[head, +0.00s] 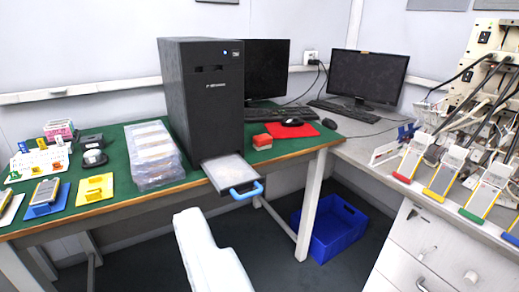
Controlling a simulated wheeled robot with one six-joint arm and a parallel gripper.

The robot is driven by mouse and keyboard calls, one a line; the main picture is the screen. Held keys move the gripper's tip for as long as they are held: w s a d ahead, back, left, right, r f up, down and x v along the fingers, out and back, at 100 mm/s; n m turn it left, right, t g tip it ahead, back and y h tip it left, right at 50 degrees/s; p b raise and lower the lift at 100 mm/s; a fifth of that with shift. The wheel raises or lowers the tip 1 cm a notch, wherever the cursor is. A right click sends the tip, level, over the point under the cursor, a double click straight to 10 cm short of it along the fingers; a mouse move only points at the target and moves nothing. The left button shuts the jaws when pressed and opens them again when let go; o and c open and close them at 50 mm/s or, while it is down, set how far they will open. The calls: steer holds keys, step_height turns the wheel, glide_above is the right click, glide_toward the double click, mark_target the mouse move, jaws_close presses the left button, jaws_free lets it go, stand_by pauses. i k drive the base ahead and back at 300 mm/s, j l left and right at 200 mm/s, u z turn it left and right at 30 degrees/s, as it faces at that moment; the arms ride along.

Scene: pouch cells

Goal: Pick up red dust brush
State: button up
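A small red block-like thing (262,141), which looks like the red dust brush, sits on the green table top (115,185) near its front edge. It is just right of the black tower and left of the red mouse mat (305,131). It is small in the picture, so its bristles cannot be made out. My gripper's fingers do not show in the head view. Nothing is seen touching the red brush.
A black tower (203,110) stands left of the brush, with an open tray and blue handle (246,190) jutting past the table edge. A black mouse (291,122) lies on the mat. A blue crate (330,228) is on the floor. A white rounded shape rises at bottom centre.

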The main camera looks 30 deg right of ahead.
mark_target(261, 142)
steer(key=i+l+z, duration=0.2)
steer(key=i+l, duration=0.15)
steer(key=i+l+z, duration=0.15)
steer(key=i+l, duration=0.15)
steer(key=i, duration=0.2)
steer(key=i+l+z, duration=0.2)
steer(key=i, duration=0.25)
